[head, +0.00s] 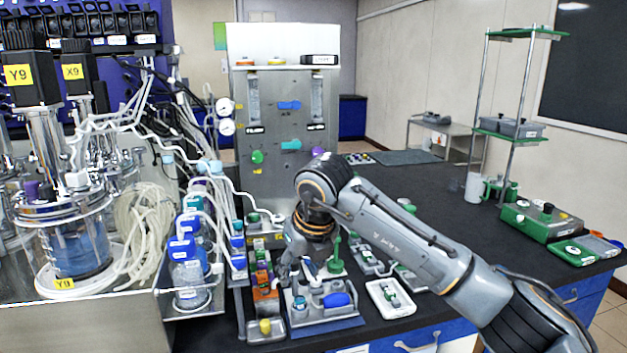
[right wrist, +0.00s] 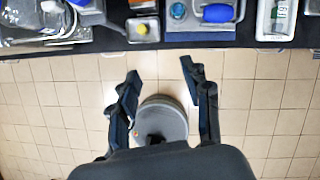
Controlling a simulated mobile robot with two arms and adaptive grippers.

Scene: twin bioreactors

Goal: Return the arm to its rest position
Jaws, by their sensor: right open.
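My right arm reaches in from the lower right of the head view and bends down at the wrist. My right gripper (head: 298,268) hangs near the front part of the dark bench (head: 440,195), close to a grey tray (head: 322,314) with a blue item in it. In the right wrist view, the right gripper (right wrist: 160,72) is open. Nothing is between its fingers, and tiled floor shows behind them. The bench edge is just beyond the fingertips there. My left gripper is not in view.
Glass bioreactor vessels (head: 78,245) and blue-capped bottles (head: 187,270) stand on the left. A grey control panel (head: 290,135) rises behind the arm. A white tray (head: 391,298) lies right of the grey tray. A green-shelved stand (head: 510,135) is at the right. The rear right bench is mostly clear.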

